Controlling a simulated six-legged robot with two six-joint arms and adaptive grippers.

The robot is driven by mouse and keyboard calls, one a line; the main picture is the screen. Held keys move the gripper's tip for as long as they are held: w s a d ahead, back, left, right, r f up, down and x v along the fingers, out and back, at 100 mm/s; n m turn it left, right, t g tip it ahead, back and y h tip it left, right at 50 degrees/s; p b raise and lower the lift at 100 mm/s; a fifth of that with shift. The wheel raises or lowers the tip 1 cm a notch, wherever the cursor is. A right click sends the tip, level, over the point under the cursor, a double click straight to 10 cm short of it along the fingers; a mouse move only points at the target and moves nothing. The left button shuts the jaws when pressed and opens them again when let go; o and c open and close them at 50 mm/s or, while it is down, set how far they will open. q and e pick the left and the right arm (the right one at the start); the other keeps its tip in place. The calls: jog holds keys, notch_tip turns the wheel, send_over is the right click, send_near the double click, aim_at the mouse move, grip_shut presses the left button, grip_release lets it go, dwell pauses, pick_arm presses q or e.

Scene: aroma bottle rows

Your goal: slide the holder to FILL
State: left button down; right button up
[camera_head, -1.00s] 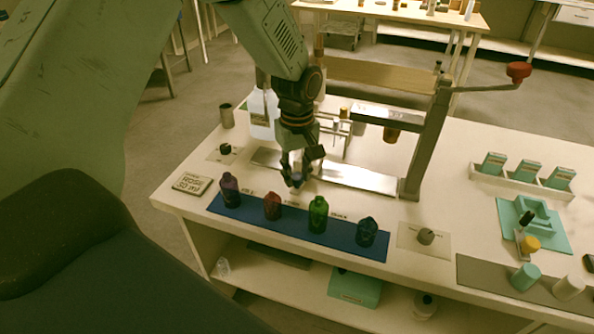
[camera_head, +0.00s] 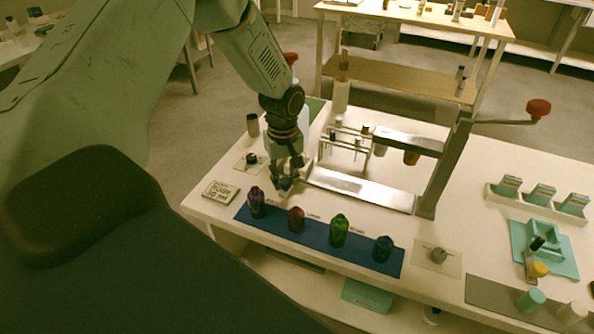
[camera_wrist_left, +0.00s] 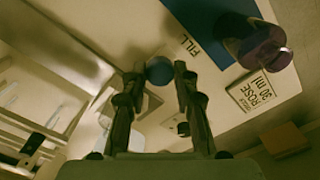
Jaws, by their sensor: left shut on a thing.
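My left gripper (camera_head: 287,182) is shut on a small round blue piece, which appears to be the holder (camera_wrist_left: 159,70). The wrist view shows it between the two fingertips. The holder is low at the white tabletop, behind the blue mat, between the purple and red bottles as seen from the head. The FILL label (camera_wrist_left: 187,47) is printed on the table close to the holder, between it and the mat in the wrist view. The fingers hide part of the holder. My right gripper is not in view.
The blue mat (camera_head: 273,227) carries purple (camera_head: 256,203), red (camera_head: 296,219), green (camera_head: 339,231) and dark blue (camera_head: 383,249) bottles in front. A ROSE 30 ml card (camera_head: 220,191) lies to the left. A metal plate (camera_head: 362,189) under a lever press lies to the right.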

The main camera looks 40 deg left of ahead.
pick_arm(q)
jog(key=shift+s+a+p, duration=0.25)
jog(key=shift+a+p, duration=0.25)
jog(key=shift+a, duration=0.6)
jog(key=shift+w+d, duration=0.1)
jog(key=c, duration=1)
grip_release()
jog(key=shift+a, duration=0.2)
jog(key=shift+d, duration=0.1)
notch_tip(320, 180, up, 12)
